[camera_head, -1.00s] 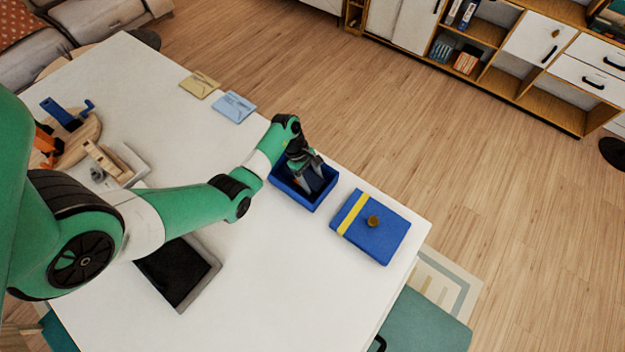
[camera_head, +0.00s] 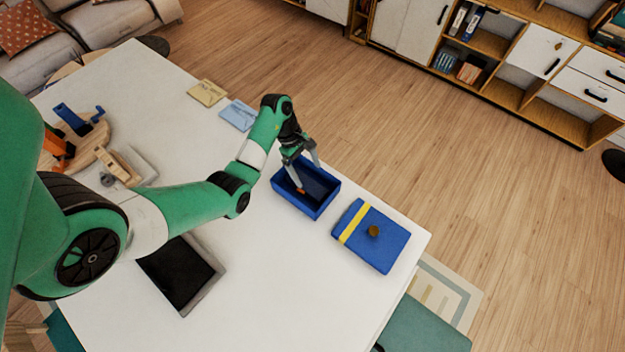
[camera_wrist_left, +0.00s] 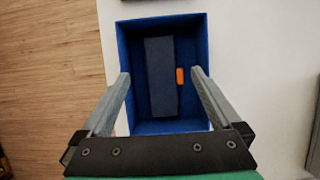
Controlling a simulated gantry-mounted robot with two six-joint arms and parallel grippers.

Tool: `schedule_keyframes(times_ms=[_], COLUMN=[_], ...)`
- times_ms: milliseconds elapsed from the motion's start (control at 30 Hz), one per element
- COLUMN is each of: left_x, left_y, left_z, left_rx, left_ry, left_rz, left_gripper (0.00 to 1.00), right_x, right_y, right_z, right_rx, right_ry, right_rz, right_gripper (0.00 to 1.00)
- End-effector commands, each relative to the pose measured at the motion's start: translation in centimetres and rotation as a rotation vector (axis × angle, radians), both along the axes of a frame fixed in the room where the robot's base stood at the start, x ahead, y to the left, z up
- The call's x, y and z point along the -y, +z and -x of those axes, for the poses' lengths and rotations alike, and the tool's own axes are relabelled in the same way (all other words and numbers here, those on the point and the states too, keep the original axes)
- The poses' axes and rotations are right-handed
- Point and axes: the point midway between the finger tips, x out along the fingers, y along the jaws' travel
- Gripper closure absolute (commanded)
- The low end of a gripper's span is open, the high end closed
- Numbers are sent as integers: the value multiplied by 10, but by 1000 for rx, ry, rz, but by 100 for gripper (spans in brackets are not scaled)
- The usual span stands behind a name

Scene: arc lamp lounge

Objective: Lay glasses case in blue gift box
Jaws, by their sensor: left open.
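The blue gift box (camera_head: 322,206) stands open on the white table, and it also fills the middle of the left wrist view (camera_wrist_left: 196,125). A dark blue glasses case (camera_wrist_left: 160,78) with an orange tab (camera_wrist_left: 180,76) lies inside on the box floor. In the head view only its orange part (camera_head: 300,191) shows clearly. My left gripper (camera_head: 307,163) is open and empty above the box, with its fingers (camera_wrist_left: 161,85) apart on either side of the case. The blue lid (camera_head: 385,246) with a yellow band and a round knob lies beside the box. My right gripper is not in view.
A black-bottomed tray (camera_head: 178,274) lies on the near part of the table (camera_head: 270,290). A yellow card (camera_head: 207,92) and a light blue card (camera_head: 239,115) lie near the far edge. A round wooden board (camera_head: 78,150) with tools is at the left.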

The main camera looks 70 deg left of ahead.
Motion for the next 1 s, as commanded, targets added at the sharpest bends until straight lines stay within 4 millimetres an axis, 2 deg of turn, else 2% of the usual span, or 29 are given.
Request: schedule_keyframes(times_ms=[100, 200, 567, 667, 733, 767, 867, 900, 967, 1000], left_x=[-7, -8, -9, -8, -4, -1, 21, 35, 59, 77], left_y=[18, 24, 24, 30, 46, 57, 120, 156, 216, 258], left_z=[3, 5, 5, -8, -36, -54, -124, -151, -182, -196], left_rx=[3, 1, 1, 46, 149, 215, 504, 637, 828, 946], left_ry=[2, 0, 0, 6, 22, 32, 85, 108, 145, 166], left_rz=[-2, 0, 1, -6, -14, -15, 30, 77, 183, 275], left_gripper=[2, 2, 2, 2, 2, 2, 2, 2, 2, 2], right_x=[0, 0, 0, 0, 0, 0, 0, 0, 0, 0], right_y=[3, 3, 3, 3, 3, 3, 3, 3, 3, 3], right_z=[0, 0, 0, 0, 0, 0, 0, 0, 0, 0], right_rx=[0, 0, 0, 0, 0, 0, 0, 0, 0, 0], right_ry=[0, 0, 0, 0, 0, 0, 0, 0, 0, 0], right_rz=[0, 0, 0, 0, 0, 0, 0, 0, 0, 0], right_gripper=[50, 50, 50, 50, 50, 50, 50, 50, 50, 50])
